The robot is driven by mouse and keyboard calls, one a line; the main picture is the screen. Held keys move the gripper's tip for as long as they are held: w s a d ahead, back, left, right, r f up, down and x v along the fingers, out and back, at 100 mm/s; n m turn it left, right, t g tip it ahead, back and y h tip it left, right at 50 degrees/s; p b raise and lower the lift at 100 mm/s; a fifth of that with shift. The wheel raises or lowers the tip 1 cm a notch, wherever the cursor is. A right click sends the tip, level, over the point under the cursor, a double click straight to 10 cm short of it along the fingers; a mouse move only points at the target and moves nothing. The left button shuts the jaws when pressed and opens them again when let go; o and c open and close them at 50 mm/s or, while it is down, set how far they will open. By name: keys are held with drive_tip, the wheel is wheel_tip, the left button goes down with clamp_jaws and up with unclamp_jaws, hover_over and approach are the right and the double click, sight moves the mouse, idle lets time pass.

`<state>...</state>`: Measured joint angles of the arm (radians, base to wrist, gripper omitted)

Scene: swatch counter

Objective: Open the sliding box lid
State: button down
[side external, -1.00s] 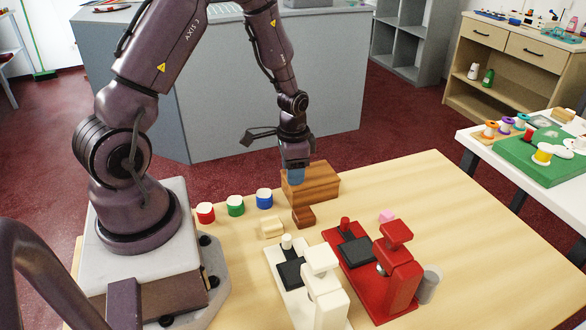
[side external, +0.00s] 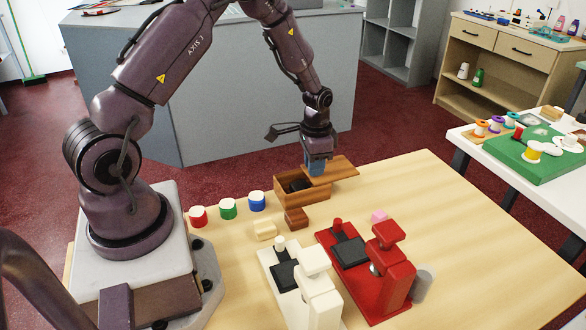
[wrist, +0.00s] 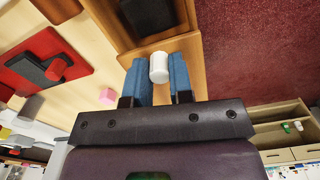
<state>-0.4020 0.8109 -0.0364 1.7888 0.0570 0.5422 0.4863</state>
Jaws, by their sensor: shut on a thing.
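The wooden box (side external: 289,197) stands at the far edge of the table. Its flat wooden lid (side external: 343,168) is slid towards the right and overhangs that end. The left part of the box is uncovered, with something dark (side external: 298,184) inside. My gripper (side external: 316,172) is above the lid with its blue fingers pointing down. In the wrist view, the fingers of my gripper (wrist: 160,82) are shut on a white round knob (wrist: 159,66) on the lid (wrist: 190,52). The dark opening of the box also shows there (wrist: 150,14).
A small brown block (side external: 296,218) stands before the box. Red, green and blue tins (side external: 228,209) stand left, near a pale block (side external: 265,230). A white press (side external: 300,283) and a red press (side external: 365,262) stand in front. The table's right side is clear.

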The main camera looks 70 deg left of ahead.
sight(326, 170)
drive_tip(key=w, duration=0.3)
drive_tip(key=shift+w, duration=0.15)
drive_tip(key=c, duration=1)
unclamp_jaws()
drive_tip(key=shift+r, duration=0.15)
wheel_tip(326, 170, up, 13)
drive_tip(key=shift+f, duration=0.15)
